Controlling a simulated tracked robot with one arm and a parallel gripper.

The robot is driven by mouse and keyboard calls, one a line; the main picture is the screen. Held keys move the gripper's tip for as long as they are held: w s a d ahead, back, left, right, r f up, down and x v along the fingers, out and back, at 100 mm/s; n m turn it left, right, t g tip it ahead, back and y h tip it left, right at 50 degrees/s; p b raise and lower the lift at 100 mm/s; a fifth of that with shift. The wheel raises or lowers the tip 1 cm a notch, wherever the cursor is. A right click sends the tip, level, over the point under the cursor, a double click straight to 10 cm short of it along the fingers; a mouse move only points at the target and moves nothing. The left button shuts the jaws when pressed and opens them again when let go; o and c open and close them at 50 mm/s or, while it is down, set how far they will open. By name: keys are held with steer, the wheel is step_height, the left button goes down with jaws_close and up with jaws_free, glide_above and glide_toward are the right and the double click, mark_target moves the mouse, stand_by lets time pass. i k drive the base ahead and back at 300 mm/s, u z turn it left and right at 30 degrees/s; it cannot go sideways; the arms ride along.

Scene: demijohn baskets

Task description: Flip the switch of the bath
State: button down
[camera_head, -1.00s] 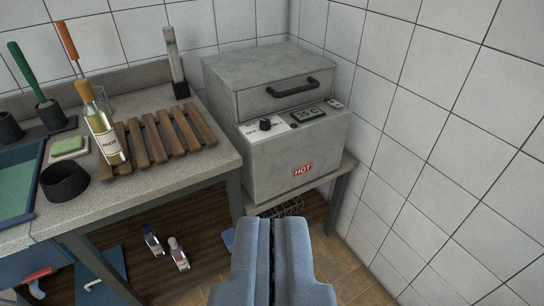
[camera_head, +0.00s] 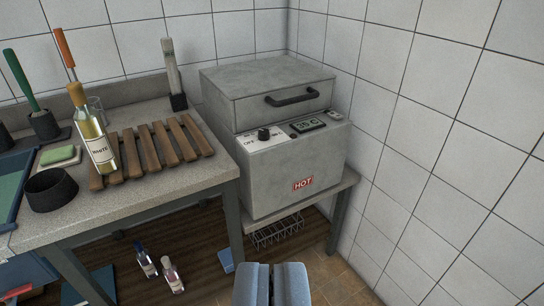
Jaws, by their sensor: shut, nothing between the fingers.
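The bath (camera_head: 262,178) is a grey box with a lid and a black handle (camera_head: 291,96). It stands on a low table in the corner and has a red HOT label (camera_head: 303,184) on its front. Its sloped panel carries a black knob switch (camera_head: 264,134) on a white plate marked OFF, and a small display (camera_head: 308,125) that reads about 35 C. I cannot tell the knob's exact setting. My gripper (camera_head: 272,268) is shut and empty at the bottom middle, below and in front of the bath, apart from it.
A counter (camera_head: 205,184) at left holds a white-labelled bottle (camera_head: 98,145), a wooden rack (camera_head: 150,150), a black bowl (camera_head: 51,190) and brushes. A wire basket (camera_head: 278,233) sits under the bath's table (camera_head: 330,191). A tiled wall closes the right side.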

mark_target(333, 114)
steer(key=z, duration=0.25)
steer(key=i, duration=0.55)
steer(key=z, duration=0.5)
steer(key=i, duration=1.35)
steer(key=u, duration=0.55)
